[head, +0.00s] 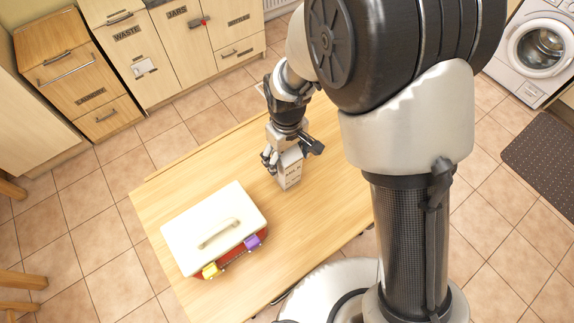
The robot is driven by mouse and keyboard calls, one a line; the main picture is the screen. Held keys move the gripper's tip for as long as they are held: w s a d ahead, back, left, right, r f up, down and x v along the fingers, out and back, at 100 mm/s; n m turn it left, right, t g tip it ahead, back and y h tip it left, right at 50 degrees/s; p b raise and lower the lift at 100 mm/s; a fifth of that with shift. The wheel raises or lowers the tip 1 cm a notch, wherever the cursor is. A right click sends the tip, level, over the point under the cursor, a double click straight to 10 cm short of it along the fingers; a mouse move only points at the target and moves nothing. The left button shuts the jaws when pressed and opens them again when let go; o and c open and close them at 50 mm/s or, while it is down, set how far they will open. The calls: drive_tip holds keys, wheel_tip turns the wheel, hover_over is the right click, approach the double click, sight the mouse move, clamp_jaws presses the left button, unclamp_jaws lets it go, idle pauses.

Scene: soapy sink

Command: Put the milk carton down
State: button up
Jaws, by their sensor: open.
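The milk carton (290,174) is a small pale box with dark lettering on its side. It stands upright on the wooden table (190,188), or very close to its surface; the exact contact is hard to tell. My gripper (283,155) points down at the carton's top from above, with its dark fingers open around or beside the upper part. The gripper and wrist hide part of the carton's top.
A white-lidded box (214,226) with a handle, a red body and yellow and purple latches sits at the table's near left. The tabletop between it and the carton is clear. Wooden cabinets (150,60) stand beyond the tiled floor.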

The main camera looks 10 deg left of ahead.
drive_tip(key=shift+c, duration=0.2)
drive_tip(key=shift+r, duration=0.1)
clamp_jaws()
idle(0.6)
